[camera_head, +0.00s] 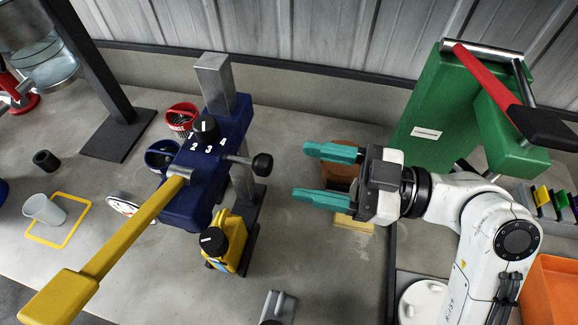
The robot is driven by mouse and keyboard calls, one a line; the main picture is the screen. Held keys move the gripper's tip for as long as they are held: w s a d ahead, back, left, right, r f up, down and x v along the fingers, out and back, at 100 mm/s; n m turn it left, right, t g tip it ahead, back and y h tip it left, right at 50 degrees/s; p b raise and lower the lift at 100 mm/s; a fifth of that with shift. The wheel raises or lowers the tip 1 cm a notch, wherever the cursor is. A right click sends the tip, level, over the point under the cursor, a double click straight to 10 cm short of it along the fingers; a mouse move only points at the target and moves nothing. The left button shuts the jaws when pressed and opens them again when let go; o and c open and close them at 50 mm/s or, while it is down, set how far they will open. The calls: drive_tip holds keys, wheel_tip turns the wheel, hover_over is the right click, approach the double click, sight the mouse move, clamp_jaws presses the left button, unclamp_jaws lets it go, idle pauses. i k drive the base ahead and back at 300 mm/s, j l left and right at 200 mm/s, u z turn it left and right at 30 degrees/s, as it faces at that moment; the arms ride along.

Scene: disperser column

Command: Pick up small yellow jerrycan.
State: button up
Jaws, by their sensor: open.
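The small yellow jerrycan (235,240) looks to be the compact yellow body with a black round cap, on the grey bench below the blue column unit. Part of a blue marking shows low on its side. My gripper (304,172) is to the right of it and higher in the picture, its two teal fingers apart and pointing left. Nothing is between the fingers, and the gripper does not touch the jerrycan.
The blue disperser unit (190,185) with a long yellow lever (130,235) stands left of the jerrycan. A brown container (342,172) is partly hidden behind my gripper. A green machine (435,105) stands at right. Bench between jerrycan and gripper is mostly clear.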

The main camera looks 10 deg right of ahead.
sight(233, 226)
drive_tip(key=k, duration=1)
